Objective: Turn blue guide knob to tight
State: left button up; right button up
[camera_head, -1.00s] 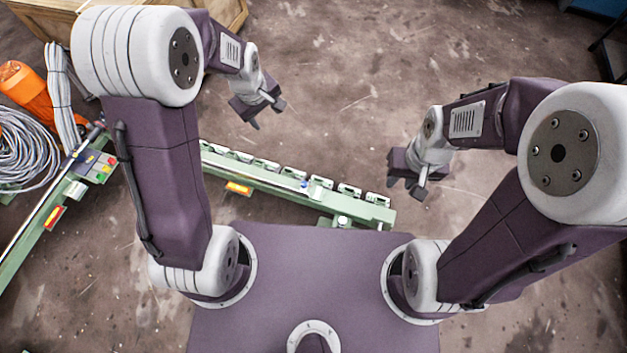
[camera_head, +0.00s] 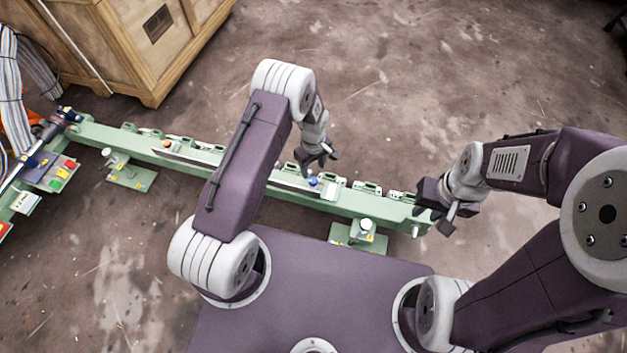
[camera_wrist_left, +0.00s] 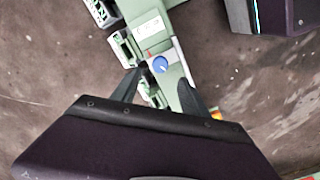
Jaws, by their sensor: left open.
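The blue guide knob (camera_head: 313,181) is a small round knob on top of the green rail (camera_head: 385,209). In the left wrist view the blue knob (camera_wrist_left: 160,65) has a pale mark on its face and lies between and beyond the fingers. My left gripper (camera_head: 318,160) hangs just behind the knob, close to the rail; it also shows in the left wrist view (camera_wrist_left: 160,85). Its fingers are spread and hold nothing. My right gripper (camera_head: 440,222) is by the rail's right end; whether its fingers are apart is unclear at this size.
An orange knob (camera_head: 167,143) sits further left on the rail. A wooden crate (camera_head: 135,40) stands at the back left. A panel with coloured buttons (camera_head: 58,172) and grey cables (camera_head: 30,70) are at the far left. The floor behind the rail is open.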

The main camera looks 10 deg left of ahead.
aim_at(313, 180)
pick_arm(q)
notch_tip(313, 180, down, 8)
jog(key=b, duration=0.3)
jog(key=shift+r+b, duration=0.2)
jog(key=shift+b, duration=0.15)
jog(key=shift+r, duration=0.1)
grip_shut()
